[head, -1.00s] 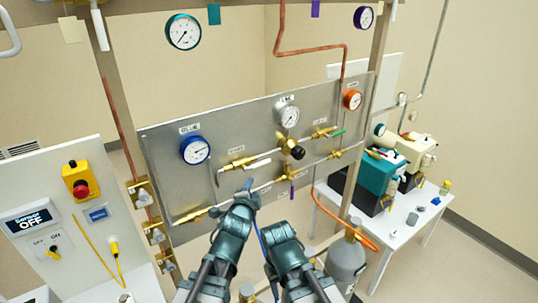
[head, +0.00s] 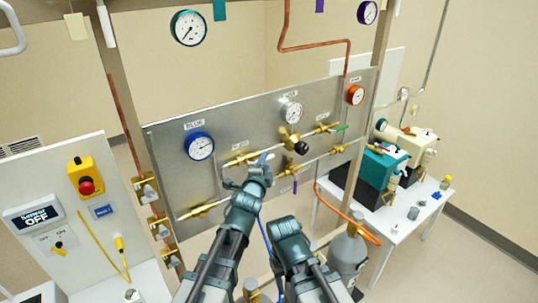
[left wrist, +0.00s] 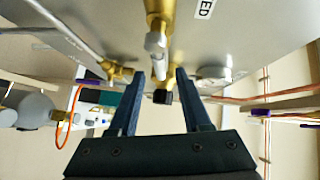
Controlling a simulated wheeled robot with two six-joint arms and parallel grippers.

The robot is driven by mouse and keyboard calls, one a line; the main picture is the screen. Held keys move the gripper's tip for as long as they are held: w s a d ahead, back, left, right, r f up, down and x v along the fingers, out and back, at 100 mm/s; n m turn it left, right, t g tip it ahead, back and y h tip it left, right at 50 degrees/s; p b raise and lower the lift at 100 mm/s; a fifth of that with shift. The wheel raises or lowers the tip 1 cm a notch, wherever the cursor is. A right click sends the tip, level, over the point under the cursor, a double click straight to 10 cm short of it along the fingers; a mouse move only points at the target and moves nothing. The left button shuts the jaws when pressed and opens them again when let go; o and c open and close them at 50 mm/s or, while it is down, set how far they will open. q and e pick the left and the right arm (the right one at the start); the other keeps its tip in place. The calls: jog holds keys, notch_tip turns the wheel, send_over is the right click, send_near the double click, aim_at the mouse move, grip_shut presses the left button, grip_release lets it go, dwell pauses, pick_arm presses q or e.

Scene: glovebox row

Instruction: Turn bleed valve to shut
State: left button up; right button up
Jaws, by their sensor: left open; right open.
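The bleed valve (head: 240,160) is a brass valve with a pale lever, on the left part of the grey metal panel (head: 165,150). My left gripper (head: 263,165) is open in front of its lever. In the left wrist view the brass valve (left wrist: 159,15) shows at the top, beside a label ending in "ED". Its pale lever (left wrist: 155,42) points down toward the gap between the open fingers (left wrist: 168,75); I cannot tell whether they touch it. My right gripper (head: 287,226) is lower, apart from the panel. Its fingertips are hard to make out.
A black-knobbed regulator (head: 301,147) sits right of the bleed valve. A blue-rimmed gauge (head: 199,146) is above left. An orange hose (head: 345,222) and a grey cylinder (head: 347,255) stand at lower right. A white control panel (head: 70,200) with a red button is at left.

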pick_arm(q)
jog(key=x, duration=0.7)
jog(key=shift+w+b, duration=0.15)
jog(key=shift+b, duration=0.25)
grip_shut()
dwell(0.8)
